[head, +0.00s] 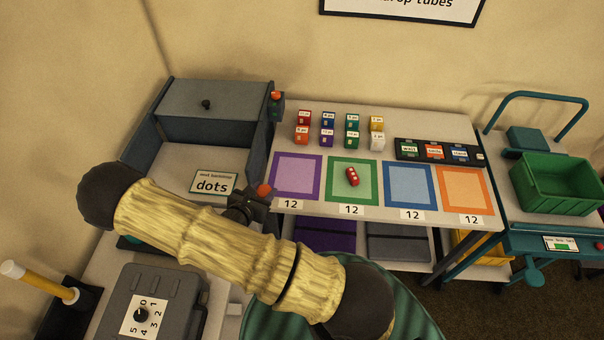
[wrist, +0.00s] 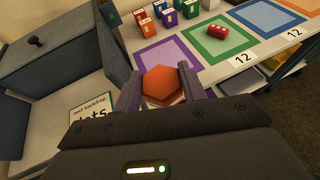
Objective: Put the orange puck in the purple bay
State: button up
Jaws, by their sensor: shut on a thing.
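The orange puck (wrist: 161,86) is a six-sided block held between the fingers of my gripper (wrist: 160,92). In the head view the puck (head: 264,190) shows at the tip of my gripper (head: 249,203), just left of the purple bay's near corner. The purple bay (head: 296,176) is a purple-bordered square with a pale inside, the leftmost in a row on the table. No object shows on the visible part of it. In the wrist view the bay (wrist: 163,53) lies just beyond the puck, partly hidden by it. The puck appears to be above the surface; its exact height is unclear.
The green bay (head: 353,198) holds a red block with pale dots (head: 352,176). The blue bay (head: 410,186) and orange bay (head: 466,191) look empty. Several small coloured boxes (head: 327,138) stand behind. A grey walled booth (head: 210,128) with a "dots" card (head: 213,184) is at left.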

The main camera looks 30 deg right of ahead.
aim_at(265, 186)
dwell(0.3)
jog(key=shift+w+f+b, duration=0.2)
jog(key=shift+f+b, duration=0.1)
jog(key=shift+b, duration=0.2)
jog(key=w+f+b, duration=0.1)
jog(key=b, duration=0.1)
jog(key=w+d+f+b, duration=0.1)
jog(key=b, duration=0.1)
jog(key=w+d+f+b, duration=0.1)
jog(key=w+b, duration=0.1)
jog(key=b, duration=0.1)
jog(key=shift+f, duration=0.3)
jog(key=w+d+f+b, duration=0.3)
jog(key=w+d+b, duration=0.5)
jog(key=d+b, duration=0.5)
jog(key=b, duration=0.6)
jog(key=shift+d+n+t, duration=0.3)
jog(key=shift+d+t, duration=0.1)
jog(key=shift+w, duration=0.1)
jog(key=shift+f, duration=3.15)
